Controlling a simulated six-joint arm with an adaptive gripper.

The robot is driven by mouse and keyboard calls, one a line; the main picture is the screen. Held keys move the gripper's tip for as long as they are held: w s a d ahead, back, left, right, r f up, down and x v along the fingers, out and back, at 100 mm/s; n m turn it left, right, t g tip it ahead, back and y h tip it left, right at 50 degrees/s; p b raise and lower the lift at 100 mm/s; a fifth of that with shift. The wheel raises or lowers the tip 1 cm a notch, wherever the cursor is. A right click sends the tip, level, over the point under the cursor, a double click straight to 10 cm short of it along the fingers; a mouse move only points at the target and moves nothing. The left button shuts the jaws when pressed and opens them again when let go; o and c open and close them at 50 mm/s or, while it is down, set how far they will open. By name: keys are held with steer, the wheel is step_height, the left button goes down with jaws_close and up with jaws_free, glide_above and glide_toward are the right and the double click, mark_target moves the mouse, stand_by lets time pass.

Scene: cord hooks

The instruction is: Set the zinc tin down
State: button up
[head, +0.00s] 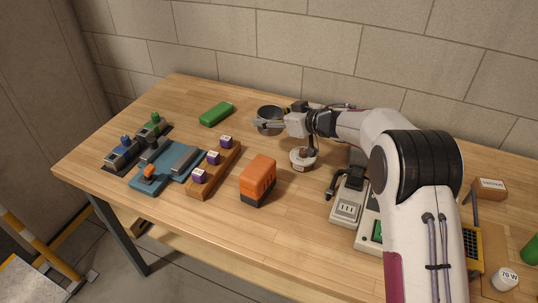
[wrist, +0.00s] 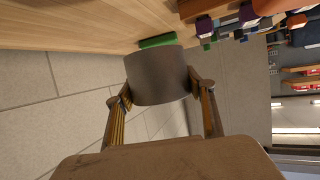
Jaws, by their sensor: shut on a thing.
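The zinc tin (head: 269,113) is a dark grey, round, open-topped tin at the back middle of the table in the head view. My gripper (head: 262,124) is shut on it, with a finger along its near side. In the wrist view the tin (wrist: 157,76) sits between the two fingers of my gripper (wrist: 161,96), one on each side. The tin looks about upright in the head view. I cannot tell whether its base touches the wooden table (head: 185,95) or is a little above it.
A green block (head: 216,114) lies left of the tin. A wooden rack (head: 226,165) with purple blocks and an orange box (head: 258,180) are nearer. A white round dish (head: 304,160) stands below my wrist. The back left of the table is clear.

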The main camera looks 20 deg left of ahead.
steer(key=shift+s+a+r, duration=0.1)
steer(key=shift+r, duration=0.05)
steer(key=shift+s+f, duration=0.25)
steer(key=shift+f, duration=0.1)
stand_by(0.3)
steer(key=shift+f, duration=3.05)
steer(key=shift+f, duration=0.1)
steer(key=shift+f, duration=1.75)
steer(key=shift+f, duration=0.1)
steer(key=o, duration=1.3)
steer(key=shift+f, duration=0.1)
